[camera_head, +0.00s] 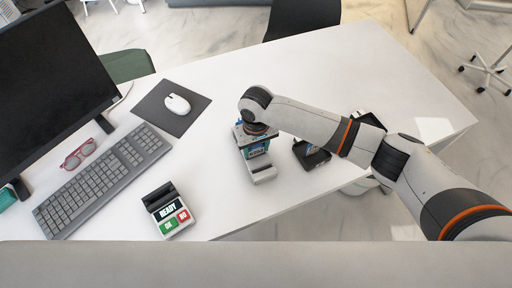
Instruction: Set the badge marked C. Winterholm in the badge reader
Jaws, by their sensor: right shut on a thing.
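My right gripper (256,134) points down over the middle of the white desk, its fingers mostly hidden under the wrist. It is shut on a badge (257,149), a small teal and white card whose name is too small to read. The badge stands roughly upright at a light grey block (263,173) that looks like the badge reader. I cannot tell whether the badge's lower edge is inside the reader or just behind it. My left gripper is not in view.
A black tray (311,155) lies right of the reader, partly under my right forearm. A small terminal (168,211) reading READY stands at the front left. A keyboard (103,180), red glasses (78,154), mouse (177,104) and monitor (50,85) fill the left. The desk's far right is clear.

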